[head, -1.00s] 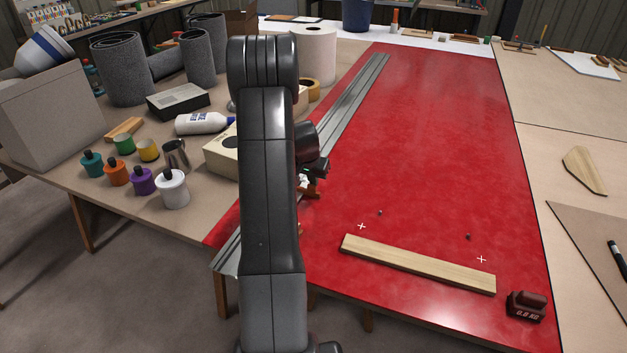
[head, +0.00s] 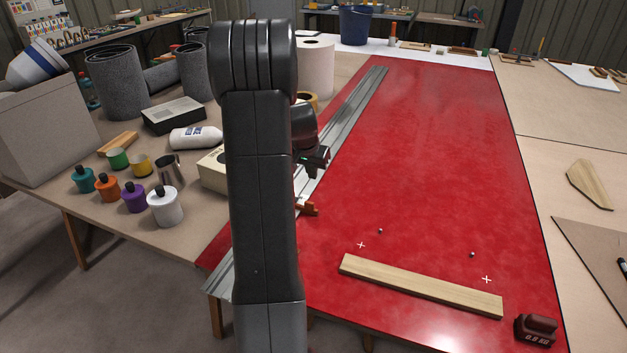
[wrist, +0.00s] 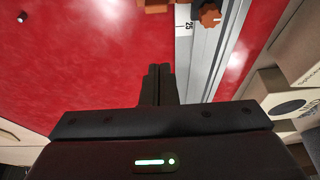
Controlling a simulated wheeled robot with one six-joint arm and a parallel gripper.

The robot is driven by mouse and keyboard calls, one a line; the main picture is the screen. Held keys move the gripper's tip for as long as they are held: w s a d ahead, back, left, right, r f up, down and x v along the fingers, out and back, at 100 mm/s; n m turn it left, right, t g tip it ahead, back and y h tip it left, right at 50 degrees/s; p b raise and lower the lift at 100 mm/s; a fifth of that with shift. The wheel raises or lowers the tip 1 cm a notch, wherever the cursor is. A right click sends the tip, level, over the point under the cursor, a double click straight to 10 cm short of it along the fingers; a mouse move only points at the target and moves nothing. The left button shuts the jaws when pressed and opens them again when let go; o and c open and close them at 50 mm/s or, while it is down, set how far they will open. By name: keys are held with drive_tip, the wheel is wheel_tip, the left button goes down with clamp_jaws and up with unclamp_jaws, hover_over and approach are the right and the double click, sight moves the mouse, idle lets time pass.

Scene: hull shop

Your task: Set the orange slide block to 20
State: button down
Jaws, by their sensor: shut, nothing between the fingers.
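The orange slide block (head: 309,208) sits on the near part of the long silver rail (head: 350,113), partly hidden behind my arm in the head view. In the wrist view the block (wrist: 154,5) is cut off by the top edge, with an orange knob (wrist: 209,15) at its right. The rail's scale (wrist: 188,27) shows the number 25 beside the block; the exact reading cannot be told. My gripper (head: 320,160) is above the rail, apart from the block. Its fingers (wrist: 160,72) are together and empty in the wrist view.
A wooden strip (head: 420,286) lies on the red panel (head: 440,150), near small pins and a dark red weight (head: 536,330). The panel's middle is clear.

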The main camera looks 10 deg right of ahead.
drive_tip(key=s+a+m+p, duration=0.1)
drive_tip(key=s+a+m, duration=0.35)
drive_tip(key=m, duration=1.35)
drive_tip(key=s+a+m+p, duration=0.1)
drive_tip(key=s+a+m, duration=0.35)
drive_tip(key=m, duration=1.35)
drive_tip(key=d+f+b, duration=0.1)
drive_tip(key=f, duration=0.2)
drive_tip(key=d+f, duration=0.1)
drive_tip(key=f, duration=0.1)
drive_tip(key=w+d+f+b, duration=0.1)
drive_tip(key=f, duration=0.2)
drive_tip(key=shift+d+f+b, duration=0.3)
drive_tip(key=shift+d, duration=0.1)
drive_tip(key=w+d, duration=0.1)
drive_tip(key=w+p, duration=0.1)
drive_tip(key=w, duration=0.1)
drive_tip(key=shift+d+r, duration=0.15)
drive_tip(key=shift+d, duration=0.25)
drive_tip(key=shift+w+d+p, duration=0.25)
drive_tip(key=shift+w+p, duration=0.05)
